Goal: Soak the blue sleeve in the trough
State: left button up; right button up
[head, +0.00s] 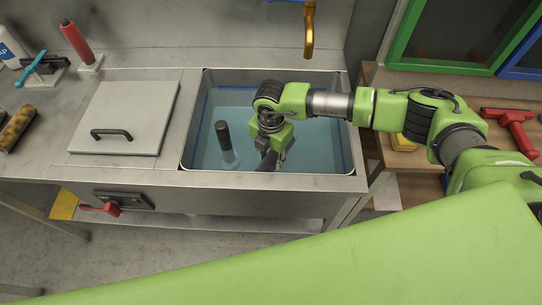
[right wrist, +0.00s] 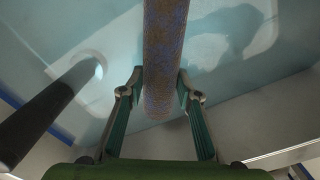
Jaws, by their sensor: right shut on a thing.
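The trough (head: 192,140) is a steel basin set in the counter, with bluish water in it. My right gripper (head: 272,153) reaches down into the trough near its front wall. It is shut on the blue sleeve (right wrist: 165,50), a roller-like cylinder with a mottled blue and brown surface, held between the two fingers in the right wrist view. In the head view the sleeve (head: 266,163) is mostly hidden by the gripper and looks dark. I cannot tell how deep it sits in the water. My left gripper is not in view.
A dark upright pipe (head: 223,136) stands in the trough left of the gripper; it also shows in the right wrist view (right wrist: 40,115). A brass tap (head: 309,35) hangs behind. A grey lid (head: 125,115) with a handle lies left. A red-handled valve (head: 108,208) is on the front.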

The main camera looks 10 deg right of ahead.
jog(key=shift+f+b, duration=1.7)
jog(key=shift+f, duration=0.9)
jog(key=shift+a, duration=0.15)
jog(key=shift+w+a, duration=0.15)
jog(key=shift+a, duration=0.1)
jog(key=shift+d, duration=0.1)
jog(key=shift+d, duration=0.3)
jog(key=shift+a, duration=0.2)
jog(key=shift+a, duration=0.25)
jog(key=shift+d, duration=0.2)
